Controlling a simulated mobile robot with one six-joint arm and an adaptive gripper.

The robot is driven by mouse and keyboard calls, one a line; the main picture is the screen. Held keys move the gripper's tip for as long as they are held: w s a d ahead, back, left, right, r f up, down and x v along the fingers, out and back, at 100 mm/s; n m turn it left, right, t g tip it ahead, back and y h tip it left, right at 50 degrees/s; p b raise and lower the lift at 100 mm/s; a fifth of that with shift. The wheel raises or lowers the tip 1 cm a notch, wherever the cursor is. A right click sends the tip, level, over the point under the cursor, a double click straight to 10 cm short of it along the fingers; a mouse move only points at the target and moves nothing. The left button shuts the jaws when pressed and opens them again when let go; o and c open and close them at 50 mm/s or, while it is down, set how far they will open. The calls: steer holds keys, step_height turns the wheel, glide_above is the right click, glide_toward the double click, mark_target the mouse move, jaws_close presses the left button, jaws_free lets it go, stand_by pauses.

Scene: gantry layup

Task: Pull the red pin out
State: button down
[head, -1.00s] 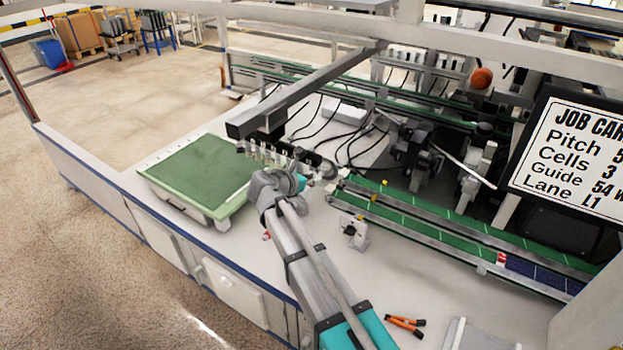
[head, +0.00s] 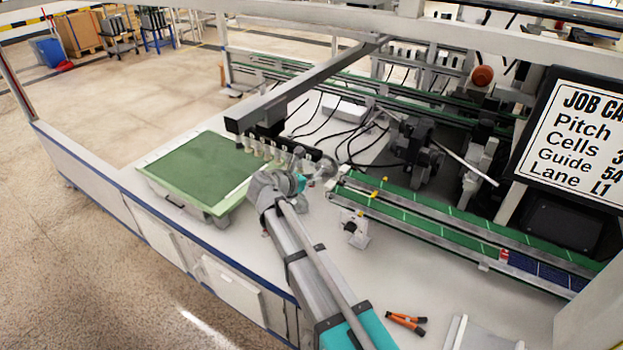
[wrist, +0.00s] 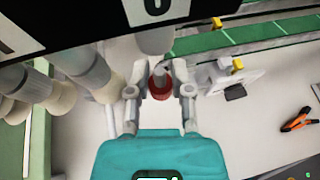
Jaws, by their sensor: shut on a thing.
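In the wrist view the red pin (wrist: 160,84) shows as a red collar with a grey stem, between the two grey fingers of my gripper (wrist: 160,92). The fingers are shut on it. It lies just below a pale cylinder under a black plate (wrist: 90,25) with white marks. I cannot tell whether the pin is still seated in anything. The pin cannot be made out there.
A green-topped tray (head: 150,178) lies left of the gripper. Green conveyor lanes (head: 430,222) run to the right, with a small grey bracket (head: 355,229) in front. Orange-handled pliers (head: 406,321) lie near the front. Cables lie behind the gantry head.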

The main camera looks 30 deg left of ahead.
steer(key=shift+f+b, duration=0.75)
steer(key=shift+f, duration=0.15)
